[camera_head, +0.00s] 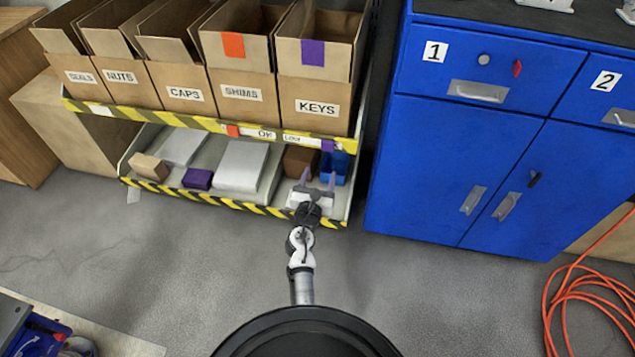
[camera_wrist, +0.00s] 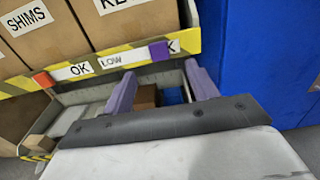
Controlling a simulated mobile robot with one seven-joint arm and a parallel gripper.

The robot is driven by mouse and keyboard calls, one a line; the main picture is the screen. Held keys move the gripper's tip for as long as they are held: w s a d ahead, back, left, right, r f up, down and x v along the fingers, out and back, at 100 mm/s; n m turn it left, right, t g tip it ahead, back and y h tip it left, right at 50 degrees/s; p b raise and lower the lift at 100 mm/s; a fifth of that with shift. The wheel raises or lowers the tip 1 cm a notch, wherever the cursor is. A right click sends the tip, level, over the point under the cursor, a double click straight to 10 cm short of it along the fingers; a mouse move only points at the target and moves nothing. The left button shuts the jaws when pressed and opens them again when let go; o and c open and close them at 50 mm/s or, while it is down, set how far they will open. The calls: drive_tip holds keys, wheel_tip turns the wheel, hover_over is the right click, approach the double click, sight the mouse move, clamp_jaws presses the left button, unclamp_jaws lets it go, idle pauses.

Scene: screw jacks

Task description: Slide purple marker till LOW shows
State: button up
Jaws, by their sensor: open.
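The purple marker (camera_head: 327,146) sits on the yellow-black shelf rail below the KEYS box (camera_head: 315,92). In the wrist view the purple marker (camera_wrist: 159,51) lies on a white label strip. A small LOW (camera_wrist: 110,60) shows to its left, and a K shows at its right edge; the marker seems to cover the letter before the K. My gripper (camera_head: 318,178) is open in front of the lower shelf, below the marker. In the wrist view its two fingers (camera_wrist: 160,70) point toward the rail, one on each side below the marker, with nothing between them.
An orange-red marker (camera_head: 233,130) sits farther left on the rail, with OK (camera_wrist: 80,68) beside it. The lower shelf holds a purple box (camera_head: 198,178), a blue bin (camera_head: 335,166) and other boxes. A blue cabinet (camera_head: 465,150) stands close on the right.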

drive_tip(key=shift+v, duration=1)
